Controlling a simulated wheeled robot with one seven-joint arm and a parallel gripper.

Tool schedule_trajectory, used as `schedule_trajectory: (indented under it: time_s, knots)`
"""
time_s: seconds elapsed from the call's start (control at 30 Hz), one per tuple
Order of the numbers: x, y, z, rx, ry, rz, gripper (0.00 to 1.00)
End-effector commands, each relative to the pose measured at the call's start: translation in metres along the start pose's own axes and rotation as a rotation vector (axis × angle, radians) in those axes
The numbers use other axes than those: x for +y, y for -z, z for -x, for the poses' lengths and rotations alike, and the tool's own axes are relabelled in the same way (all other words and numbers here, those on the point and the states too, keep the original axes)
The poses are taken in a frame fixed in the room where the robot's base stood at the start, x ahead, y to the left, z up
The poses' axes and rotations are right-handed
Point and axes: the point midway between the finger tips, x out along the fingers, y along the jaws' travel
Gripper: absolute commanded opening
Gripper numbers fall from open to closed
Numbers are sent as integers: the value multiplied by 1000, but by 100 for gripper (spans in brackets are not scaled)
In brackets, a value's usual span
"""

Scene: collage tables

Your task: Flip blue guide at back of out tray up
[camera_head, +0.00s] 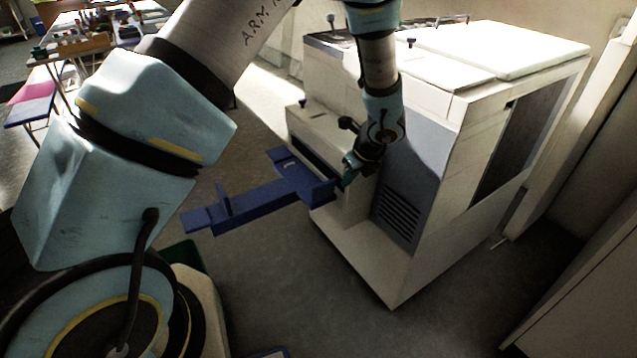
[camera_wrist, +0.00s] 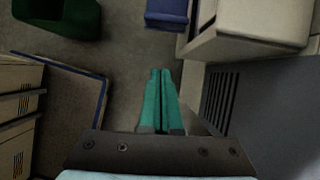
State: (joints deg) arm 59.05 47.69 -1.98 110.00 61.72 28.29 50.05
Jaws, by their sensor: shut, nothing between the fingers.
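The blue out tray (camera_head: 262,198) juts out to the left from the pale machine in the head view. A small blue upright tab (camera_head: 222,199) stands near its outer end, and a flat blue end piece (camera_head: 197,220) lies beyond it. A wider blue upright plate (camera_head: 321,192) is at the machine side; I cannot tell which piece is the back guide. My gripper (camera_head: 346,180) is just right of that plate, beside the machine; contact is unclear. In the wrist view, my gripper's teal fingers (camera_wrist: 160,72) are together and empty, below a blue tray part (camera_wrist: 166,14) at the top edge.
The pale machine (camera_head: 425,150) stands close behind and right of my gripper; its vented side (camera_wrist: 270,110) shows in the wrist view. A green bin (camera_wrist: 58,18) stands on the floor. A cluttered table (camera_head: 72,46) is at back left.

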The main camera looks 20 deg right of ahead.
Motion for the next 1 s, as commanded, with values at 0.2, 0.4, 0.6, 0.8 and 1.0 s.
schedule_trajectory:
  time_s: [0.2,0.4,0.6,0.8,1.0]
  knots:
    - [-4,5,-18,-5,4,-38,0]
    - [-4,5,-57,-4,3,-35,0]
    - [-4,4,-97,-5,3,-33,0]
    - [-5,-23,-105,-4,5,-28,0]
    - [-5,-34,-110,-5,5,-31,0]
